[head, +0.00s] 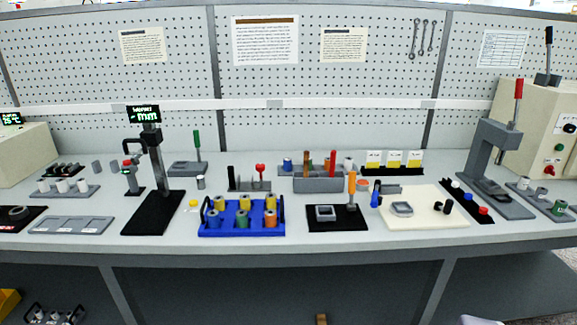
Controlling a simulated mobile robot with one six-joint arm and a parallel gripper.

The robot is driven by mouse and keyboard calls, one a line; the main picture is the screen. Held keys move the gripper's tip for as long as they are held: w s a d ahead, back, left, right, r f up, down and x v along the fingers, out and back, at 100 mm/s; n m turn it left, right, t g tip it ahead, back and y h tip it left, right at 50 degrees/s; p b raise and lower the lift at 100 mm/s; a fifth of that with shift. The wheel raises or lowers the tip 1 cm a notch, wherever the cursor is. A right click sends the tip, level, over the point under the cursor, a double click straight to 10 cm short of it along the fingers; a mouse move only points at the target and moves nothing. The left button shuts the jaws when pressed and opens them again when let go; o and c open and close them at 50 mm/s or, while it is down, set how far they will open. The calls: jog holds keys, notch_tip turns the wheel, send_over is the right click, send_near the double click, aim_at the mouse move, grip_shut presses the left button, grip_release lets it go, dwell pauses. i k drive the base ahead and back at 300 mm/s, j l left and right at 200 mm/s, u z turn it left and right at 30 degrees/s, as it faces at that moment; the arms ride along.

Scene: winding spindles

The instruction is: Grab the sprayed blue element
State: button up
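Several blue items show on the workbench in the head view, and I cannot tell which one is the sprayed blue element. A blue tray (281,230) at centre-left holds several spools with coloured bodies. Its front row has a blue spool (213,220) at the left, a green spool (242,219) in the middle and an orange spool (270,219) at the right. A small upright blue piece (375,199) stands right of the tray, by the cream mat. Another small blue piece (287,165) is at the grey holder behind. My gripper is not in view.
A black stand with a display (143,113) rises left of the tray. A grey lever press (488,150) stands at the right. The cream mat (440,212) holds a grey ring-like part. The bench's front strip (330,245) is mostly clear; a pegboard closes the back.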

aim_at(287, 161)
jog(key=i+l+u, duration=0.1)
jog(key=i+l, duration=0.2)
jog(key=i, duration=0.3)
jog(key=i+l+u, duration=0.15)
jog(key=i+l, duration=0.2)
jog(key=i, duration=0.2)
jog(key=i+l+u, duration=0.1)
jog(key=i+l, duration=0.3)
jog(key=i, duration=0.2)
